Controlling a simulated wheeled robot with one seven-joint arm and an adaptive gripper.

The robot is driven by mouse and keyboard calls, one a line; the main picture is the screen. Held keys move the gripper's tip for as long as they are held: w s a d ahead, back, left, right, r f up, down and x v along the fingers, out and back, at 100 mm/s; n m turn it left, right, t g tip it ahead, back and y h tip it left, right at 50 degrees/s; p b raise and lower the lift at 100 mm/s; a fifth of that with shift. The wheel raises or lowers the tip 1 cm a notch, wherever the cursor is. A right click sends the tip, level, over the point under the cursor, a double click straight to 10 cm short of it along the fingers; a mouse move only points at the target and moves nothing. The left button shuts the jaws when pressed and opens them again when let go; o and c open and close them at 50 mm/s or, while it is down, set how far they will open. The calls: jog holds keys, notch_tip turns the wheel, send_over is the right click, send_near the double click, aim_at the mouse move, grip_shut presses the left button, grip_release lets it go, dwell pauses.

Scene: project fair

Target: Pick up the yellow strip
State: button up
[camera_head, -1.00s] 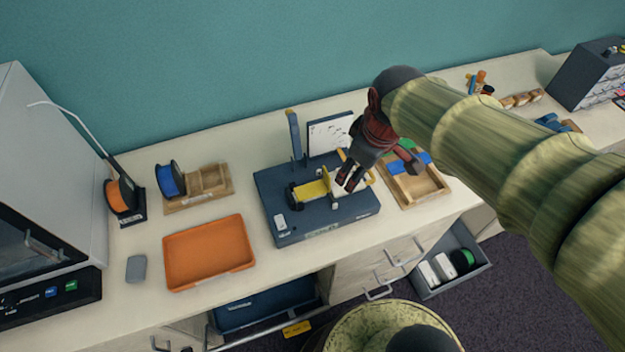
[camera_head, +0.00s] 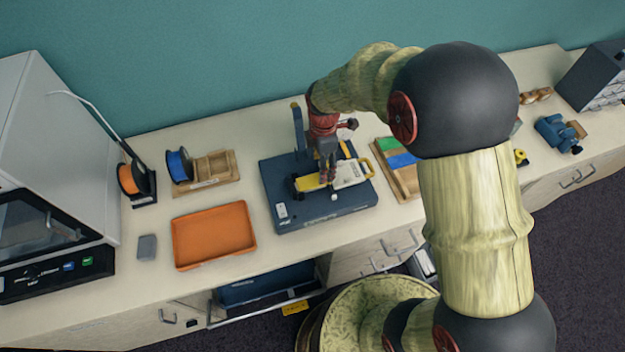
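The yellow strip (camera_head: 309,184) lies on the dark blue base (camera_head: 287,214) of a device on the counter, with a pale part beside its right end. My gripper (camera_head: 328,176) points down over the strip's right part, very close to it or touching it. The fingers are small and dark here, and I cannot tell whether they are open or closed on the strip.
An orange tray (camera_head: 213,262) and a small grey block (camera_head: 147,247) stand to the left. Behind them are a blue spool (camera_head: 180,166) and a wooden holder (camera_head: 213,168). A wooden tray (camera_head: 381,160) with coloured pieces is right of the device.

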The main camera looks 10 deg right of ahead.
aim_at(312, 181)
notch_tip(312, 181, down, 5)
jog(key=shift+s+a+r, duration=0.1)
jog(key=shift+c, duration=0.3)
jog(key=c, duration=1.1)
jog(key=shift+c, duration=0.3)
